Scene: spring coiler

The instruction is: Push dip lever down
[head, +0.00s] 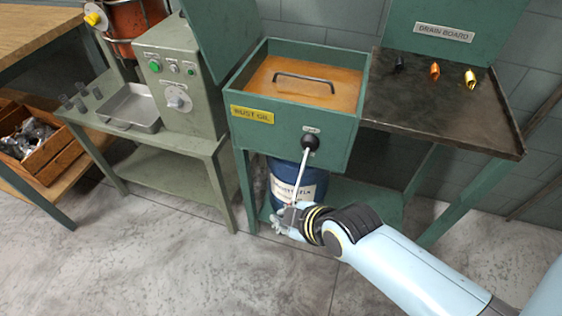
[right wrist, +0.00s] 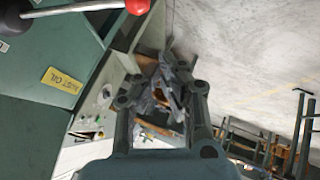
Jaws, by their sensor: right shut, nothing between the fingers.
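The dip lever (head: 302,172) is a thin pale rod on a black pivot on the front of the green rust oil tank (head: 247,133). In the head view it slants down from the pivot to my right gripper (head: 283,222), which hides its end. In the right wrist view the lever's rod (right wrist: 85,7) and red ball knob (right wrist: 137,6) show at the top edge. My right gripper, also in that view (right wrist: 172,82), is shut and empty, with the knob beside it, not between its fingers. I cannot tell whether they touch. My left gripper is not in view.
The tank holds orange-brown oil with a dark handle (head: 303,82). A drain board (head: 440,105) with several small coils is at right. A blue drum (head: 290,180) stands below the tank, behind my gripper. A grey control box (head: 180,85) is at left. The front floor is clear.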

